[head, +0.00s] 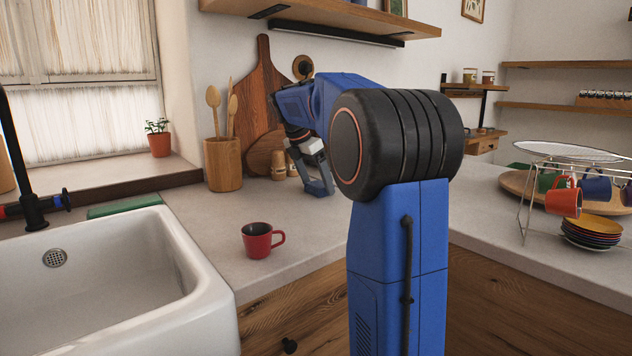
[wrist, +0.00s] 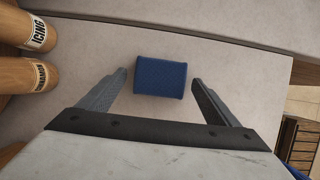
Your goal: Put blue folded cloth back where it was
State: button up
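The blue folded cloth (wrist: 161,77) lies on the light countertop in the wrist view, a small blue rectangle with rounded sides. My gripper (wrist: 160,78) is open, its two grey fingers spread on either side of the cloth's near end. I see a gap between each finger and the cloth. In the head view my gripper (head: 322,188) reaches down over the counter near the cutting boards. The cloth cannot be made out there; my arm hides part of that area.
Wooden jars labelled ICING (wrist: 35,32) and another (wrist: 30,77) stand left of my gripper. A red mug (head: 258,240) stands by the white sink (head: 190,262). A utensil pot (head: 223,165) and cutting board (head: 262,95) are at the wall. A dish rack (head: 524,210) stands right.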

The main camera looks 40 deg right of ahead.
jog(key=shift+r, duration=0.15)
jog(key=v, duration=1.2)
dwell(0.4)
